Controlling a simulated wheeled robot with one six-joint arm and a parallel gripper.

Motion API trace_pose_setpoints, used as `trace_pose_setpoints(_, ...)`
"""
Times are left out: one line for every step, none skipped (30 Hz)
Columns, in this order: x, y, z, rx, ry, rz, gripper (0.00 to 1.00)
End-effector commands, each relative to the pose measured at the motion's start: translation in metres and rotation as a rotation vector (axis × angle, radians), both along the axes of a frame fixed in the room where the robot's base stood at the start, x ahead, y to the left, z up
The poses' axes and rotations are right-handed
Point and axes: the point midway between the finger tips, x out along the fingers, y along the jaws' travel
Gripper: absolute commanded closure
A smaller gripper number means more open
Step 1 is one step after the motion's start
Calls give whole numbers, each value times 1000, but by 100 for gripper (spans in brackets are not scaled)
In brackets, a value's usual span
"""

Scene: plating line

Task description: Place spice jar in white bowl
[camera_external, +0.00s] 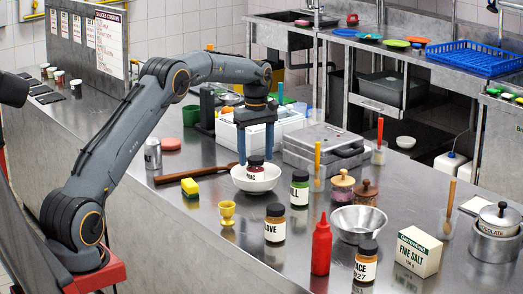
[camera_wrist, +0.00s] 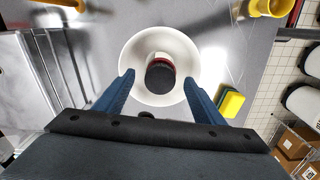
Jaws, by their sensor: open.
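The white bowl (camera_external: 265,185) stands on the steel counter, left of centre. A spice jar (camera_external: 255,172) with a dark lid, red contents and a white label is inside it, roughly upright. In the wrist view the jar's lid (camera_wrist: 160,79) shows within the bowl's white rim (camera_wrist: 133,52). My gripper (camera_external: 255,160) is open above the bowl, its blue fingers on either side of the jar. In the wrist view the gripper (camera_wrist: 158,82) shows gaps between both fingers and the jar. The jar's base is hidden by the bowl wall in the external view.
A green-filled jar (camera_external: 299,189) and a clove jar (camera_external: 275,223) stand right and in front of the bowl. A yellow egg cup (camera_external: 227,213), sponge (camera_external: 191,189) and wooden rolling pin (camera_external: 190,175) lie nearby. A metal bowl (camera_external: 354,225) and red bottle (camera_external: 321,247) stand further right.

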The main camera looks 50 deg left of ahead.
Motion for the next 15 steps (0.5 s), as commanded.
trace_pose_setpoints(2,1,10,1,-4,0,37)
trace_pose_setpoints(2,1,16,1,-4,0,37)
trace_pose_setpoints(1,0,24,2,-3,0,37)
trace_pose_setpoints(2,1,29,1,-4,0,37)
trace_pose_setpoints(2,0,35,2,-3,0,37)
trace_pose_setpoints(1,0,41,2,-3,0,37)
trace_pose_setpoints(1,0,46,2,-3,0,37)
trace_pose_setpoints(1,0,51,1,-2,0,37)
trace_pose_setpoints(1,0,55,1,-2,0,37)
trace_pose_setpoints(1,0,58,1,-2,0,37)
trace_pose_setpoints(1,0,61,1,-1,0,37)
trace_pose_setpoints(1,0,64,1,-1,0,37)
trace_pose_setpoints(1,0,66,1,-1,0,37)
trace_pose_setpoints(0,0,67,0,-1,0,37)
trace_pose_setpoints(0,0,68,0,0,0,37)
